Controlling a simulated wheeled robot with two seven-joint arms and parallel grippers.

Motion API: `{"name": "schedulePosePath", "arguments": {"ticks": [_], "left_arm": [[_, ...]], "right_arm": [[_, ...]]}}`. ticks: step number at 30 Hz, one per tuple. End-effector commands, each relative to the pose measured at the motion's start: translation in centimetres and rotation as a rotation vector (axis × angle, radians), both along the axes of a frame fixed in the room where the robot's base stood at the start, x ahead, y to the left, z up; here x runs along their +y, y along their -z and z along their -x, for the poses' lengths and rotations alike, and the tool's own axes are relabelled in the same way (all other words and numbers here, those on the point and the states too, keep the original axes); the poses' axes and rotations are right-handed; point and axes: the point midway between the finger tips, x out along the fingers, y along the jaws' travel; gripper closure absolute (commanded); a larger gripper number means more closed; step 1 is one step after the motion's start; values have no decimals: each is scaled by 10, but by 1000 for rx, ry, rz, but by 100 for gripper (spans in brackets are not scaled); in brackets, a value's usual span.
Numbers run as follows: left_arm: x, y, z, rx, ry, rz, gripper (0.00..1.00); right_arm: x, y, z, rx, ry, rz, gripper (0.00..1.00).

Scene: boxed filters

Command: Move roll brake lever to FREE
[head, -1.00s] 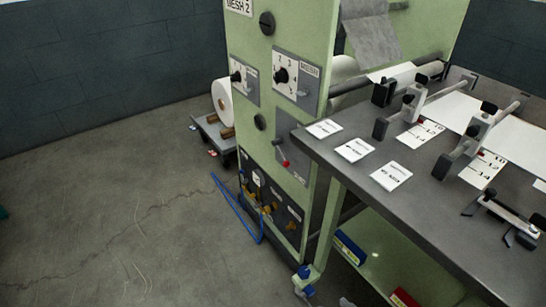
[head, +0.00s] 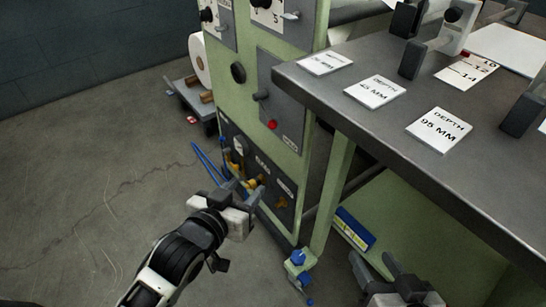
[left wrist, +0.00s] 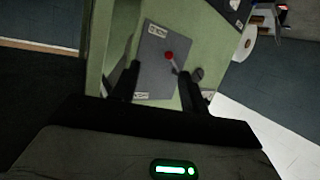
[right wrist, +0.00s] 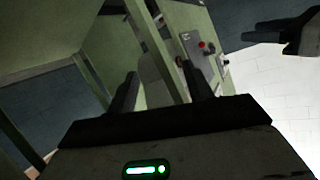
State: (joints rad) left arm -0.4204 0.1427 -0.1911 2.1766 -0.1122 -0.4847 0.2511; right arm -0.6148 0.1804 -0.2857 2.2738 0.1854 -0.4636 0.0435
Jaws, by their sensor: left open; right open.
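The roll brake lever is a short lever with a red knob (head: 272,124) on a grey plate (head: 283,95) on the green machine's side. The knob hangs low on the plate, near a small label too small to read. The left wrist view shows the red knob (left wrist: 169,55) and plate (left wrist: 150,70) ahead, between the finger directions. My left gripper (head: 244,190) is open and empty, below and left of the lever, apart from it. My right gripper (head: 376,268) is open and empty, low beside the bench. The right wrist view also shows the knob (right wrist: 201,45).
The grey bench (head: 400,125) juts out right of the lever, carrying depth cards (head: 376,92) and clamps. Valves (head: 253,183) and a blue hose (head: 206,163) sit low on the machine. A blue box (head: 354,229) lies on the lower shelf. Floor at the left is clear.

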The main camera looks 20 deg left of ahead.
Motion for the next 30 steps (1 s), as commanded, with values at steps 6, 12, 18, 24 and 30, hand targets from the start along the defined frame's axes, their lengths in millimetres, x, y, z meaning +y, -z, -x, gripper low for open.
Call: {"name": "schedulePosePath", "arguments": {"ticks": [6, 12, 18, 24, 30], "left_arm": [[11, 33, -40, -182, -61, 63, 55], [18, 28, -54, -279, -93, 106, 55], [19, 22, -62, -305, -102, 117, 55], [17, 21, -92, -307, -101, 117, 55], [14, 22, -136, -306, -101, 116, 55]], "right_arm": [[19, 51, -3, -84, -42, -141, 49], [29, 58, 0, -122, -73, -219, 49], [32, 54, 1, -134, -81, -246, 49], [33, 53, 1, -141, -84, -283, 49], [36, 50, 1, -153, -88, -346, 49]]}}
